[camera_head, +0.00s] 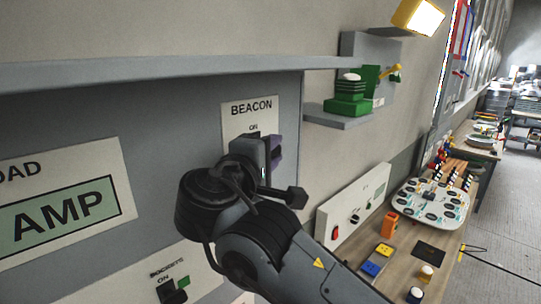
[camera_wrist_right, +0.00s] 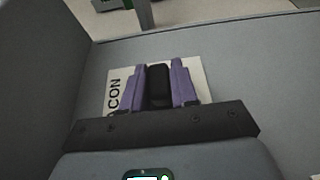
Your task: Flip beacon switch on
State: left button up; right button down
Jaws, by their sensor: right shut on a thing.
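The beacon switch's white label plate (camera_head: 237,118), marked BEACON with ON below, is on the grey panel in the head view. My right gripper (camera_head: 271,146) is in front of the plate and covers its lower part. In the right wrist view my right gripper (camera_wrist_right: 160,85) has its two purple fingers shut on the black beacon switch lever (camera_wrist_right: 158,86), one finger on each side. The plate (camera_wrist_right: 116,84) also shows behind the fingers, partly hidden. I cannot make out the lever's exact position. My left gripper is not in view.
Another plate with a black switch (camera_head: 170,291) and ON label is below on the same panel. An AMP display (camera_head: 62,216) is at left. A shelf with a green device (camera_head: 348,104) is at upper right. A wooden bench (camera_head: 405,233) with blocks and boards is at right.

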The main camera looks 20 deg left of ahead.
jog(key=r+n+p, duration=0.1)
jog(key=r+n+g+p, duration=0.1)
jog(key=n+p, duration=0.1)
jog(key=shift+a, duration=0.15)
jog(key=n+p, duration=0.1)
jog(key=n+g+p, duration=0.1)
jog(key=shift+w+a+r+h+p, duration=0.15)
jog(key=shift+r+h+p, duration=0.1)
jog(key=shift+h+p, duration=0.1)
jog(key=shift+a+n+g+p, duration=0.1)
jog(key=shift+n+g+p, duration=0.2)
jog(key=shift+g+p, duration=0.1)
jog(key=c, duration=1)
grip_release()
jog(key=shift+o, duration=0.2)
